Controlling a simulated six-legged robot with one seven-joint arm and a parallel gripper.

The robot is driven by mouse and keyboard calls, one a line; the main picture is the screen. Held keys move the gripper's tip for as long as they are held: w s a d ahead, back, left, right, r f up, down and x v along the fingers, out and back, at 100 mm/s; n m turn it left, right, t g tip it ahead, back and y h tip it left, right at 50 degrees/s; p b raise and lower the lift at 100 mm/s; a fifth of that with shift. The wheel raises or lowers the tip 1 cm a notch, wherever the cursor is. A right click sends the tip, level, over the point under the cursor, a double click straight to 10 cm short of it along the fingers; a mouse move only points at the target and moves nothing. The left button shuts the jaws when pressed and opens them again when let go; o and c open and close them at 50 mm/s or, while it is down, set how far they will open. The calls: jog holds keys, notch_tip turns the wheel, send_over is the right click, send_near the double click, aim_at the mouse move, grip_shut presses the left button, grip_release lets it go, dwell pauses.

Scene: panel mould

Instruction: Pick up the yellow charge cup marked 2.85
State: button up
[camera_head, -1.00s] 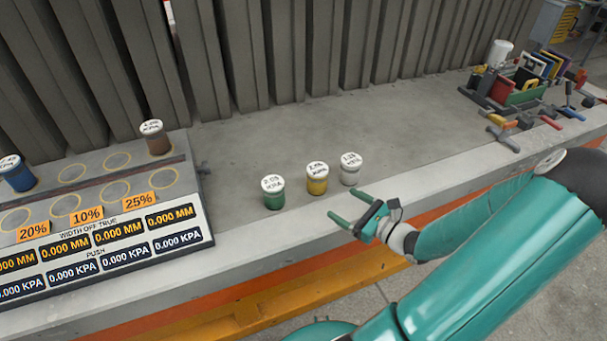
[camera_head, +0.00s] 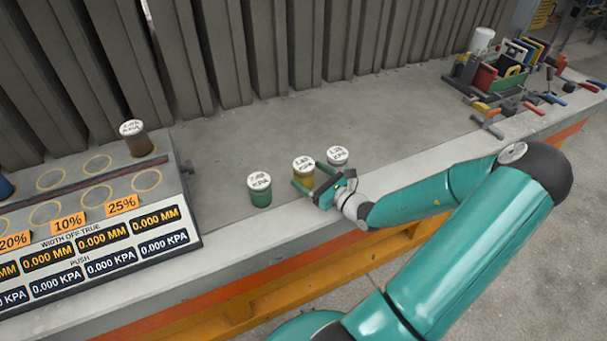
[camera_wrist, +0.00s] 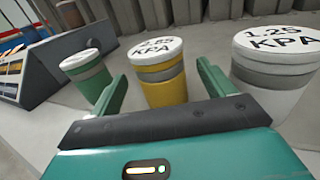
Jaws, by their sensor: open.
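The yellow charge cup (camera_head: 303,173) stands upright on the concrete ledge, between a green cup (camera_head: 259,189) and a white-grey cup (camera_head: 337,157). Its white lid carries dark print. In the wrist view the yellow cup (camera_wrist: 160,74) is centred ahead of my gripper's two green fingers. My gripper (camera_head: 308,179) is open at the yellow cup, with a finger on either side of it. The fingers hide part of the cup's lower body in the head view. Whether they touch it, I cannot tell. The green cup (camera_wrist: 88,75) is left of the fingers, and the cup marked 1.25 KPA (camera_wrist: 272,75) is close on the right.
A sloped panel (camera_head: 100,240) with readouts, ring marks and a brown cup (camera_head: 138,140) stands at the left. Tools and a green tote (camera_head: 510,85) lie at the far right. Grey ribbed panels (camera_head: 290,50) line the back. The ledge behind the cups is clear.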

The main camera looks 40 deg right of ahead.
jog(key=w, duration=0.3)
jog(key=shift+w+a, duration=0.1)
jog(key=c, duration=1.3)
jog(key=shift+r, duration=0.15)
jog(key=shift+c, duration=0.2)
